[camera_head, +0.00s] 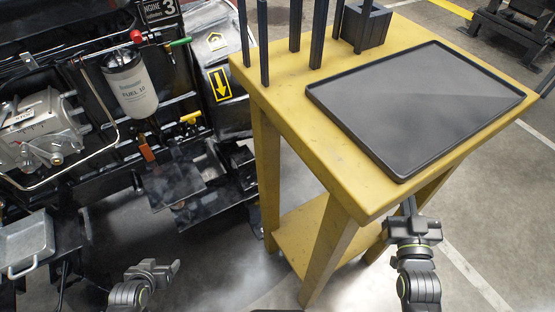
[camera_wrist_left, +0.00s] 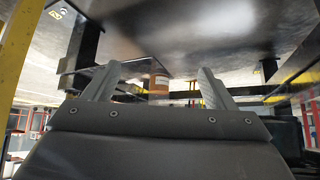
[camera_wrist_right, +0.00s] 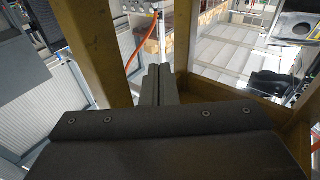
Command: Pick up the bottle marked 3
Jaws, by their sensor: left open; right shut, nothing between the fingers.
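No bottle with a readable 3 shows in these views. A white canister (camera_head: 134,84) labelled FUEL 10 hangs on the engine at the upper left in the head view. A sign (camera_head: 160,10) reading ENGINE 3 is above it. My left gripper (camera_head: 165,271) is low at the left, below the engine; its open fingers (camera_wrist_left: 158,72) also show in the left wrist view. A small orange-brown object (camera_wrist_left: 159,84) appears between them there; I cannot tell what it is. My right gripper (camera_head: 408,208) is by the yellow table's front edge; its fingers (camera_wrist_right: 159,72) are shut and empty.
The yellow table (camera_head: 290,100) carries a black tray (camera_head: 395,172) with no objects visible on it, dark posts (camera_head: 295,25) and a dark box (camera_head: 366,25). A metal pan (camera_head: 25,245) is at the lower left. Open floor lies between engine and table.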

